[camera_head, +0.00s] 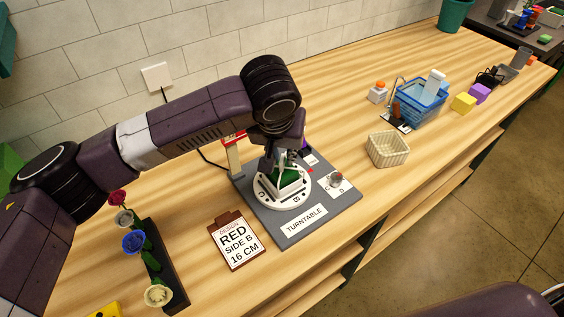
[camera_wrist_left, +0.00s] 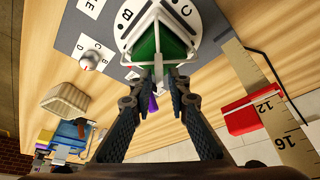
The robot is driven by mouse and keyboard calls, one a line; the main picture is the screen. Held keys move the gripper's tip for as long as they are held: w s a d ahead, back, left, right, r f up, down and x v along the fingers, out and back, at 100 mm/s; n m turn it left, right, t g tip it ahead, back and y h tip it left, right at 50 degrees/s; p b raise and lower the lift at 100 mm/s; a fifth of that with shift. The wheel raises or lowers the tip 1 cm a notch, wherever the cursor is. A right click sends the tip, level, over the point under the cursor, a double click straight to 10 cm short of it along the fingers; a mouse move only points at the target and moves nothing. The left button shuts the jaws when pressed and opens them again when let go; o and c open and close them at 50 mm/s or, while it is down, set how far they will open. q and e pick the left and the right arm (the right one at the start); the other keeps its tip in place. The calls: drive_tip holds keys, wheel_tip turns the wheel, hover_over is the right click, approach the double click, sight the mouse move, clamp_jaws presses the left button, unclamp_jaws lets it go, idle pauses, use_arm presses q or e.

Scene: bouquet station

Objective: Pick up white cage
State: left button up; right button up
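The white cage (camera_wrist_left: 160,22) is a thin frame around a green block (camera_wrist_left: 158,45); it stands on the white turntable disc (camera_head: 270,197). In the head view my left gripper (camera_head: 284,160) points down at the cage and partly hides it. In the left wrist view my left gripper (camera_wrist_left: 160,82) has its dark fingers spread apart near the cage's near corner. Narrow pale posts show between the fingers. I cannot tell whether the fingers touch the cage. My right gripper is not in view.
A flower rack (camera_head: 168,268) and a sign reading RED, SIDE B, 16 CM (camera_head: 237,241) are at left. A ruler with a red slider (camera_wrist_left: 254,113) stands beside the turntable. A cream basket (camera_head: 387,149) and blue basket (camera_head: 420,105) are to the right. The counter between sign and rack is clear.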

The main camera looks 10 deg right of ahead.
sight(283, 156)
use_arm(q)
drive_tip(key=shift+w+d+f, duration=0.15)
drive_tip(key=shift+w+f, duration=0.05)
drive_tip(key=shift+f, duration=0.45)
clamp_jaws()
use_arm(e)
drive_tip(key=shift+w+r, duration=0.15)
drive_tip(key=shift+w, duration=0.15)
use_arm(q)
drive_tip(key=shift+r, duration=0.15)
wheel_tip(283, 156, up, 20)
drive_tip(key=b, duration=0.2)
drive_tip(key=shift+b, duration=0.3)
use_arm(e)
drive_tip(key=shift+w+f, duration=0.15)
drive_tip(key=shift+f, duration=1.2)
